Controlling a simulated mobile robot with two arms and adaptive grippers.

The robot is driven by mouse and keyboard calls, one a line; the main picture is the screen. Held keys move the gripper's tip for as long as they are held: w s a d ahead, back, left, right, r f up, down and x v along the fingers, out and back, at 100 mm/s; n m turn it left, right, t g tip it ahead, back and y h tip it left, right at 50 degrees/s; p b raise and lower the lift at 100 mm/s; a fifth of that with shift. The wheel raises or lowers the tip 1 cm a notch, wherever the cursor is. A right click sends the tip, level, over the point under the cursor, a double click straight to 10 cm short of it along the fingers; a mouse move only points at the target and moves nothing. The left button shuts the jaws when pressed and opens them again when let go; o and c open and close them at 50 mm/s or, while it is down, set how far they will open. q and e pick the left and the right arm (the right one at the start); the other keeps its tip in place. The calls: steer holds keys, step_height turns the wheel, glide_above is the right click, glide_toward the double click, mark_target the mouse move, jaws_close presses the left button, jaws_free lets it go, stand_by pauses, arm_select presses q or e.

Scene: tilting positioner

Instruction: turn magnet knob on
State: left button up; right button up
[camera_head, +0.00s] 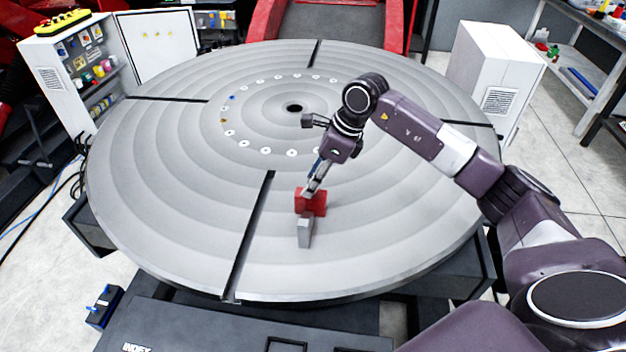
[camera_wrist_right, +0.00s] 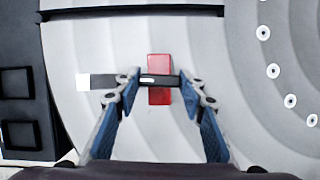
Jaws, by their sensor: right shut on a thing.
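A red magnet block (camera_head: 318,203) sits on the large round grey table (camera_head: 180,220), right of its front slot. It also shows in the right wrist view (camera_wrist_right: 159,97). A dark magnet knob (camera_wrist_right: 160,80) lies across the block, between the fingers of my right gripper (camera_wrist_right: 158,79). In the head view my right gripper (camera_head: 309,190) reaches down onto the red block and hides the knob. It is shut on the knob. I cannot tell the knob's setting. My left gripper is not in view.
A small grey block (camera_head: 305,232) stands on the table right in front of the red block. Slots and a ring of holes mark the table top. An open white cabinet (camera_head: 70,75) stands at the left, and a white box (camera_head: 492,75) at the right. Most of the table is clear.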

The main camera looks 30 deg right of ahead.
steer(key=m+t+h+b, duration=0.1)
steer(key=m+b, duration=0.1)
steer(key=m, duration=0.1)
steer(key=shift+f+m+b, duration=0.1)
steer(key=shift+m+b, duration=0.2)
steer(key=shift+m, duration=0.1)
steer(key=m+h+b, duration=0.1)
steer(key=m, duration=0.1)
steer(key=m+h+b, duration=0.1)
steer(key=m+b, duration=0.1)
steer(key=m, duration=0.1)
steer(key=shift+s+a+m+t, duration=0.1)
steer(key=shift+a+m+t, duration=0.1)
steer(key=shift+m+t, duration=0.15)
steer(key=m+h+b, duration=0.1)
steer(key=m+b, duration=0.1)
steer(key=m, duration=0.1)
steer(key=shift+a+m+h, duration=0.15)
steer(key=shift+m+h, duration=0.1)
steer(key=shift+h, duration=0.05)
steer(key=shift+m+g+h+b, duration=0.6)
steer(key=shift+m+b, duration=0.5)
steer(key=shift+m, duration=1)
steer(key=o, duration=1.2)
steer(key=shift+a, duration=0.1)
steer(key=shift+c, duration=0.2)
steer(key=shift+r, duration=0.2)
